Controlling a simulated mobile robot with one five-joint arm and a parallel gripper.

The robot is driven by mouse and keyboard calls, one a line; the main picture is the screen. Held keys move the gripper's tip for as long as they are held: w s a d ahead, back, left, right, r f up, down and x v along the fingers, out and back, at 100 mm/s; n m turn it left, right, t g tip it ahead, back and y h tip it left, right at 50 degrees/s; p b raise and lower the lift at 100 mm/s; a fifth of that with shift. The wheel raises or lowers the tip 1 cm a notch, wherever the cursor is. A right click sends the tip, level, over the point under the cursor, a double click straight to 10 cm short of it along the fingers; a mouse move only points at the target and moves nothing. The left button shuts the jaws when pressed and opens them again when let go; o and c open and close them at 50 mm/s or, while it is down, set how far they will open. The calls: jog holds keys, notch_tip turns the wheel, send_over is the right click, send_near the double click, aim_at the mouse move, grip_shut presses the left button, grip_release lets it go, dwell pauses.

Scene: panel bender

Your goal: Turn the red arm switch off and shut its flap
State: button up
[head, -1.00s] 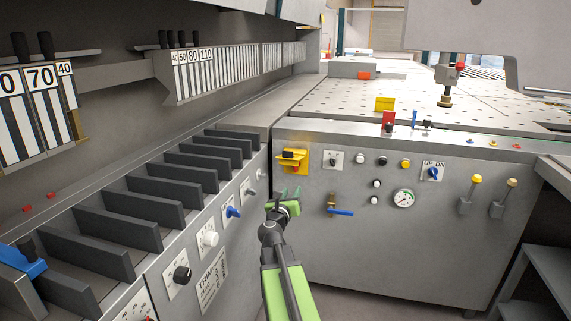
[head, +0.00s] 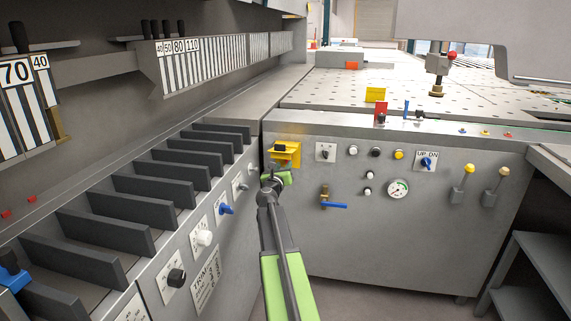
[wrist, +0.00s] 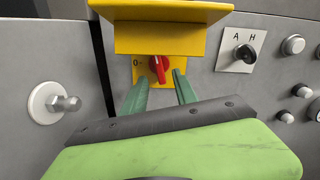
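A yellow switch box (wrist: 122,72) is on the grey front panel, with a red rotary switch (wrist: 160,66) on its face. The switch's handle stands near upright, slightly tilted. The yellow flap (wrist: 160,38) is raised and juts out above the switch. In the head view the yellow box (head: 292,152) is at the left end of the panel; its red switch cannot be made out there. My gripper (wrist: 160,78) is open, its green fingertips at either side of and just below the red switch, with a gap between them. Whether they touch the box is unclear.
A selector marked A H (wrist: 244,54) is right of the box, with several buttons beyond. A metal knob (wrist: 62,104) is on the left panel. A blue-handled valve (head: 333,205) is lower right.

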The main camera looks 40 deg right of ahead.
aim_at(286, 162)
jog(key=x, duration=0.4)
jog(key=shift+w+d, duration=0.15)
jog(key=shift+d, duration=0.05)
grip_shut()
